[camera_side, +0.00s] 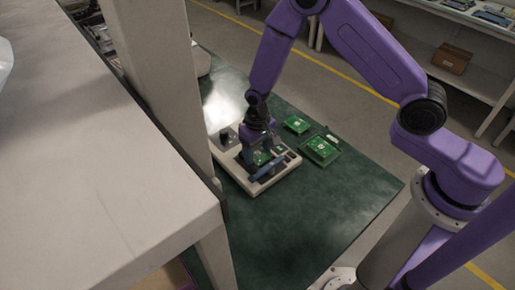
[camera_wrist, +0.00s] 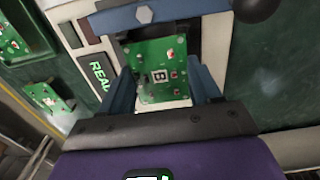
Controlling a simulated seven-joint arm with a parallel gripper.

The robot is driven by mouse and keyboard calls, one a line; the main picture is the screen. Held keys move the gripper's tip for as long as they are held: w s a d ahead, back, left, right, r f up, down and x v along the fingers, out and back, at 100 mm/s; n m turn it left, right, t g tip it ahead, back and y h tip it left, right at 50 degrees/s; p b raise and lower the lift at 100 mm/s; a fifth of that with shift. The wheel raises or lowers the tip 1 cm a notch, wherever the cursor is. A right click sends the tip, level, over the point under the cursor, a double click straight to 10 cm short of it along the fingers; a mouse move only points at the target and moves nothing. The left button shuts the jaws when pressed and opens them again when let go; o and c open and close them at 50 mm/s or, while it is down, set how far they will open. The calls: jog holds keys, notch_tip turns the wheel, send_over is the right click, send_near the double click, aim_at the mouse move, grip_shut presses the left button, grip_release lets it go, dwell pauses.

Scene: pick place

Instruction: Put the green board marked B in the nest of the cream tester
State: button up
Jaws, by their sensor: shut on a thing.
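The green board marked B (camera_wrist: 160,66) is between the two blue fingers of my gripper (camera_wrist: 163,84) in the wrist view, its letter facing the camera. My gripper is shut on it. The cream tester (camera_wrist: 212,60) lies under and around the board. A blue bar (camera_wrist: 150,14) crosses just beyond the board's far edge. In the side view my gripper (camera_side: 262,150) is low over the cream tester (camera_side: 232,168). The nest is mostly hidden by the board and fingers, so I cannot tell whether the board is seated or just above it.
The tester has a display with green letters (camera_wrist: 101,70) and a dark knob (camera_side: 225,136). Other green boards, one (camera_side: 297,124) and one in a green tray (camera_side: 320,150), lie right of the tester. The green mat (camera_side: 345,190) is clear towards the front right.

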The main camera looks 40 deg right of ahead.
jog(key=shift+f, duration=0.5)
dwell(0.6)
jog(key=o, duration=0.9)
jog(key=c, duration=0.3)
jog(key=shift+r, duration=3.5)
jog(key=shift+r, duration=0.1)
